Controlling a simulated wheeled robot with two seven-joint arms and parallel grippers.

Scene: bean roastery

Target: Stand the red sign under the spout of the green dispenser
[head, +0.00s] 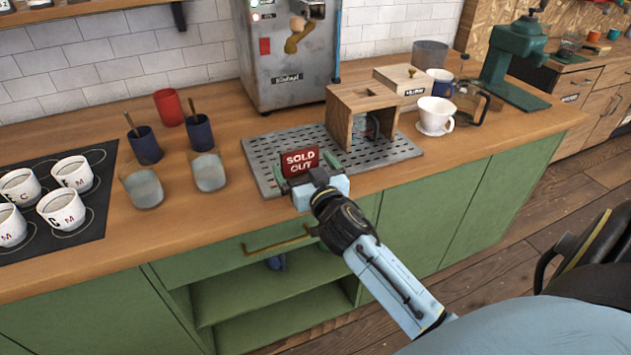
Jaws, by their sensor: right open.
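The red sign (300,162), lettered "SOLD OUT", stands at the front of the grey slotted drip tray (262,165), its face towards me. My right gripper (308,174) is open just in front of the sign, with a finger to each side of it. I cannot tell whether the fingers touch it. The green dispenser (511,48) stands at the right end of the counter, with a flat green base plate and a crank on top. Its spout is not clear from here. My left gripper is not in view.
A wooden box frame (350,112) stands on the tray, right of the sign. A white cup (435,113) on a saucer, a glass jug (470,102) and a blue mug (441,82) stand before the dispenser. Free counter lies at the right front.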

